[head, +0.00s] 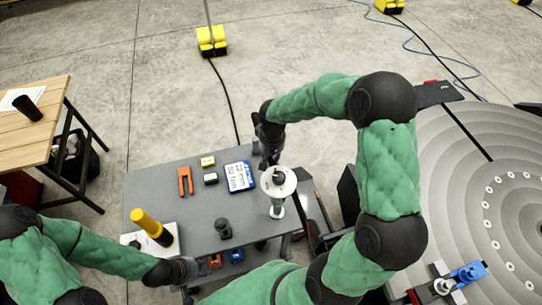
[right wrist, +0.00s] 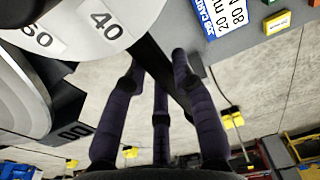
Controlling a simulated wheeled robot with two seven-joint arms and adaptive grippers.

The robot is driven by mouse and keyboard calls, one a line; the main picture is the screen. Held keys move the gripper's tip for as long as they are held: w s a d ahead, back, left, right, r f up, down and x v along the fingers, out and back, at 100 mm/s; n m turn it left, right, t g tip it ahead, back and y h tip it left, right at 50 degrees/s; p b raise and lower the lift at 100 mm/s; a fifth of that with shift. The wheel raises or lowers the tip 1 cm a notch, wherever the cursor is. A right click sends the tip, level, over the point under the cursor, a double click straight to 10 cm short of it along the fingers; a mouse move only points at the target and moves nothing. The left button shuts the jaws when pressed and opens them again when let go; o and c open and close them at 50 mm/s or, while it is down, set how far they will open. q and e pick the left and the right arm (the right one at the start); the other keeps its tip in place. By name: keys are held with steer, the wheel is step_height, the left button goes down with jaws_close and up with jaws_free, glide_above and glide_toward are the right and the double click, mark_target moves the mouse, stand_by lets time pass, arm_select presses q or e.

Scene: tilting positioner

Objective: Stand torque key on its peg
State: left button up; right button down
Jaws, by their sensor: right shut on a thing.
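The torque key appears to be the piece with a round white dial (head: 276,181) and a pale stem below it, over the right end of the grey table. In the right wrist view the dial (right wrist: 75,22) shows "40" and "60" at upper left. A dark bar (right wrist: 152,62) runs from the dial between my right fingers. My right gripper (head: 268,160) is at the far side of the dial, shut on this bar. The stem appears upright; whether its foot (head: 277,211) touches a peg, I cannot tell. My left gripper (head: 190,268) is low at the table's front edge, its fingers unclear.
The grey table (head: 190,205) holds an orange tool (head: 185,180), a blue-white card (head: 240,176), small yellow and green boxes, a dark knob-like piece (head: 223,228) and a yellow-black cylinder (head: 150,226) on a white plate. A large grey disc (head: 450,160) stands at right.

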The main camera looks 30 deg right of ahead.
steer(key=shift+f+b, duration=1.8)
steer(key=shift+f, duration=0.15)
steer(key=shift+f+b, duration=2.1)
steer(key=shift+f, duration=0.15)
steer(key=shift+f+b, duration=0.3)
steer(key=shift+f+b, duration=1.25)
steer(key=shift+f, duration=0.15)
steer(key=c, duration=1)
jaws_free()
steer(key=shift+o, duration=0.3)
